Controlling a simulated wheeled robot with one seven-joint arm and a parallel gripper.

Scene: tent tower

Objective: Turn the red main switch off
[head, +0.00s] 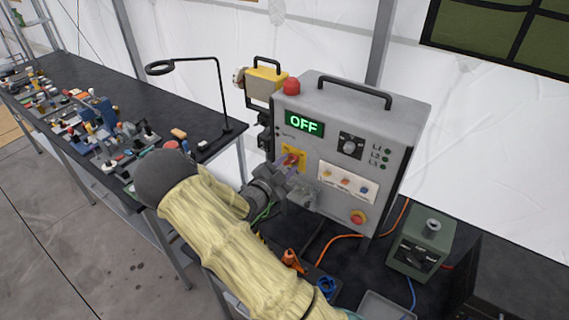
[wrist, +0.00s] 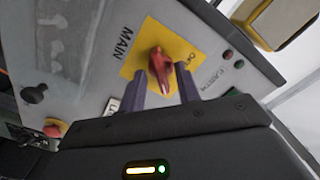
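The red main switch (head: 290,159) sits on a yellow plate on the front of the grey control box (head: 325,112). The box's display (head: 304,123) reads OFF in green. In the wrist view the switch handle (wrist: 160,70) is on the yellow plate (wrist: 143,63), beside the word MAIN, with small lettering on its other side. My gripper (head: 287,172) is in front of the switch. Its two fingers (wrist: 163,80) are apart, one on each side of the handle, with gaps showing. Contact with the handle cannot be made out.
A red button (head: 291,86) is on top of the box, and a red-and-yellow knob (head: 358,217) is low on its front. A green unit (head: 421,245) stands to the right. A cluttered black bench (head: 90,85) and a lamp (head: 219,90) are at left.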

